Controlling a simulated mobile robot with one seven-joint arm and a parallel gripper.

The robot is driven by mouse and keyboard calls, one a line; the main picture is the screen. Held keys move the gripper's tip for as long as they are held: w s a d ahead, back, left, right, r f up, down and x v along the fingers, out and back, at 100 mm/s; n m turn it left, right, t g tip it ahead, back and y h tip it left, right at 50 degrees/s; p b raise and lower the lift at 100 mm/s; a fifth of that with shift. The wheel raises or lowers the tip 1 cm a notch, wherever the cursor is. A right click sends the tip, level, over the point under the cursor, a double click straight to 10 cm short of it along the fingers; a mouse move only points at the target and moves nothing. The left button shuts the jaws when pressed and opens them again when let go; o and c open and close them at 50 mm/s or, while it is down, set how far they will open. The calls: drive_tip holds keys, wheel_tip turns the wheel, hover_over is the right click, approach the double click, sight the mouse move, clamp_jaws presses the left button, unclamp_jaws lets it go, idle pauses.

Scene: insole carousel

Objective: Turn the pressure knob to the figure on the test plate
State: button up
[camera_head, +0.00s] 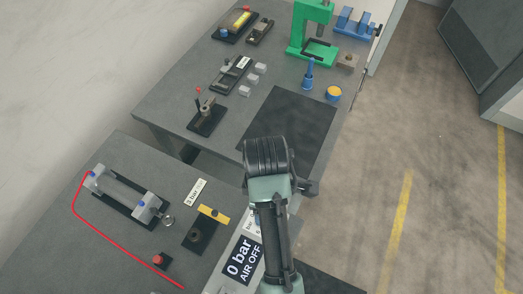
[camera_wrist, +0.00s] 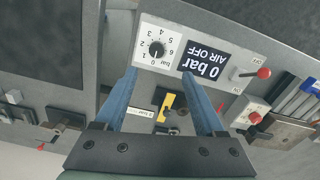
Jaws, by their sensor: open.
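The black pressure knob (camera_wrist: 156,49) sits on a white dial plate with figures around it and "bar" beside it, in the wrist view. Its light mark appears to point near 0. The display (camera_wrist: 206,66) reads "0 bar AIR OFF", also in the head view (camera_head: 239,262). A small white plate with print (camera_head: 196,192), likely the test plate, lies on the near bench; its figure is too small to read surely. It also shows in the wrist view (camera_wrist: 139,112). My gripper (camera_wrist: 160,72) is open and empty, its fingertips apart from the knob. My arm hides the knob in the head view.
A lever with a red ball (camera_wrist: 263,72) stands beside the display. A yellow bar fixture (camera_head: 213,215), a red button (camera_head: 158,260) and a cylinder rig with a red hose (camera_head: 122,192) are on the near bench. A green press (camera_head: 300,35) stands on the far bench.

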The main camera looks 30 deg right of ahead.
drive_tip(key=f, duration=0.8)
drive_tip(key=f+p, duration=0.1)
drive_tip(key=f, duration=0.3)
drive_tip(key=shift+w+d+f, duration=0.2)
drive_tip(key=shift+w+f, duration=0.05)
drive_tip(key=shift+f, duration=0.15)
drive_tip(key=shift+c, duration=0.4)
clamp_jaws()
